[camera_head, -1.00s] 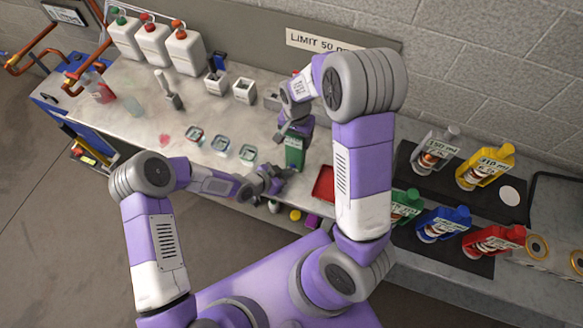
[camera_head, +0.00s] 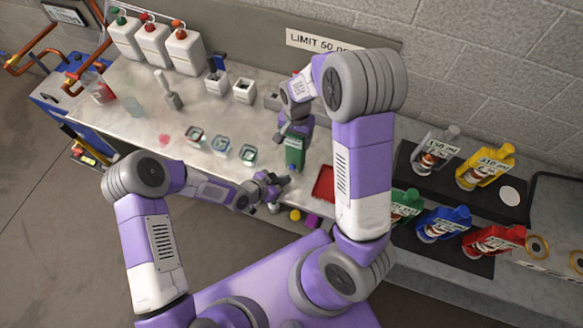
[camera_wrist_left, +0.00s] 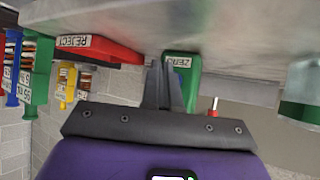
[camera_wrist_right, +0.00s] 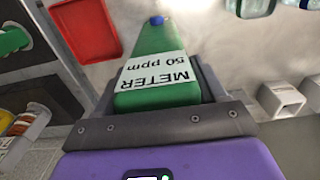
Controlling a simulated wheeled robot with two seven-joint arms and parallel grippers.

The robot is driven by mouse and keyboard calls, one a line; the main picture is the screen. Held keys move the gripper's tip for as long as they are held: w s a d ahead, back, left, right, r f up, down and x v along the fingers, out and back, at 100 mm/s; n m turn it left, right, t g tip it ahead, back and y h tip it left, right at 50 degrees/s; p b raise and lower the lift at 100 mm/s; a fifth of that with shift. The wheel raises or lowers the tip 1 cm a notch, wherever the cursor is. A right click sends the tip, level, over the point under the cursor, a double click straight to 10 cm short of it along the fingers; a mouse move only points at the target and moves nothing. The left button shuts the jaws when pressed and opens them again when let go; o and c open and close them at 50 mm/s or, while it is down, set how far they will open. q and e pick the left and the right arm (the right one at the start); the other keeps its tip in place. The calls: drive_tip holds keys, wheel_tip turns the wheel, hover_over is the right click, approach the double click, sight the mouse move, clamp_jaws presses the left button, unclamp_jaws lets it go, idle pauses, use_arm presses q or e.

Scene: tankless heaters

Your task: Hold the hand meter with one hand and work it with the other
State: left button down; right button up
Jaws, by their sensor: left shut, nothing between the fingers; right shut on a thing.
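The hand meter (camera_head: 294,150) is green with a white label reading "METER 50 ppm" in the right wrist view (camera_wrist_right: 150,75). A blue knob (camera_wrist_right: 157,20) sits on its far end. My right gripper (camera_head: 297,132) is shut on the meter and holds it over the front of the bench. My left gripper (camera_head: 284,183) is shut and empty, just below the meter in the head view. In the left wrist view its closed fingertips (camera_wrist_left: 165,65) overlap a green face labelled "ZERO" (camera_wrist_left: 191,92); I cannot tell whether they touch it.
A red tray (camera_head: 324,184) lies right of the meter. Several small glass containers (camera_head: 220,145) stand to its left, with white holders (camera_head: 243,90) behind. Coloured bottles (camera_head: 445,222) stand on dark mats at the right. White jugs (camera_head: 184,52) line the back left.

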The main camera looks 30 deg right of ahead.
use_arm(q)
drive_tip(key=shift+s+a, duration=1.3)
drive_tip(key=shift+a, duration=0.3)
use_arm(e)
drive_tip(key=o, duration=1.6)
drive_tip(key=shift+r, duration=0.15)
